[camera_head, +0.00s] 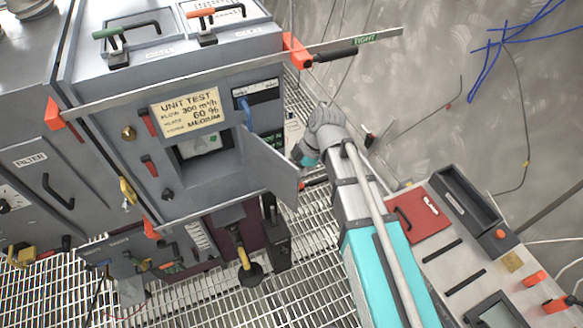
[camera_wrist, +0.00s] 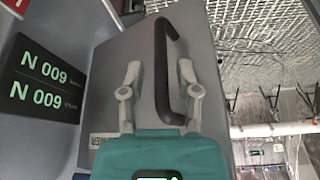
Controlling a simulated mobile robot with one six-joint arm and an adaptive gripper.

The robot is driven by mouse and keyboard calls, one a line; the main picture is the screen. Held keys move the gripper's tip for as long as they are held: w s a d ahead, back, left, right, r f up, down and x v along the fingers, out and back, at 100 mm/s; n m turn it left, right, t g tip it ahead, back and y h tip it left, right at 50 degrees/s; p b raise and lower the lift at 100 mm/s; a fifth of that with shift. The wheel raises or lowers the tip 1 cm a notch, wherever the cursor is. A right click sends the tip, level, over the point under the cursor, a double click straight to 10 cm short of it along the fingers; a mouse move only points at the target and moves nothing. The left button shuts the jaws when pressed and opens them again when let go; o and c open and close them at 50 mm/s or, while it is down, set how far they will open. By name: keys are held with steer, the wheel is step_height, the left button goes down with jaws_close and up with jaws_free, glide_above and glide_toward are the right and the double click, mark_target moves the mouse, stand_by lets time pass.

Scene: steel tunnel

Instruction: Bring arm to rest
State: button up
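My gripper shows in the wrist view (camera_wrist: 160,72) with its two grey fingers spread apart and nothing held between them. A black bar handle (camera_wrist: 161,75) on a grey door panel lies in line with the gap between the fingers. I cannot tell how far the fingertips are from it. In the head view my arm reaches up from the bottom, and my gripper (camera_head: 304,157) is beside the right edge of the small open door (camera_head: 268,165), largely hidden by the wrist. The door stands swung out from the test unit's cabinet (camera_head: 190,65).
A dark recess (camera_head: 205,143) shows behind the door. A metal bar (camera_head: 230,75) crosses the cabinet front, with a black handle (camera_head: 336,54) at its right end. A control panel (camera_head: 455,240) is at right. Grated floor (camera_head: 315,245) lies below. Green displays (camera_wrist: 45,84) are left in the wrist view.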

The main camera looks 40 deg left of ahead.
steer(key=shift+d, duration=0.1)
stand_by(0.5)
steer(key=shift+d, duration=0.1)
steer(key=w+d+m+t, duration=0.1)
steer(key=w+d+m, duration=0.4)
steer(key=d, duration=0.3)
steer(key=w+d+f+m+t, duration=0.1)
steer(key=w+d+m, duration=0.35)
steer(key=d, duration=0.45)
steer(key=w+d+m, duration=0.5)
steer(key=d, duration=0.3)
steer(key=d+m+t+h, duration=0.1)
steer(key=d+m+h, duration=0.1)
steer(key=d+m, duration=1.2)
steer(key=d, duration=1.2)
steer(key=shift+f+m+t, duration=0.2)
steer(key=shift+m+t, duration=0.1)
steer(key=shift+m, duration=0.05)
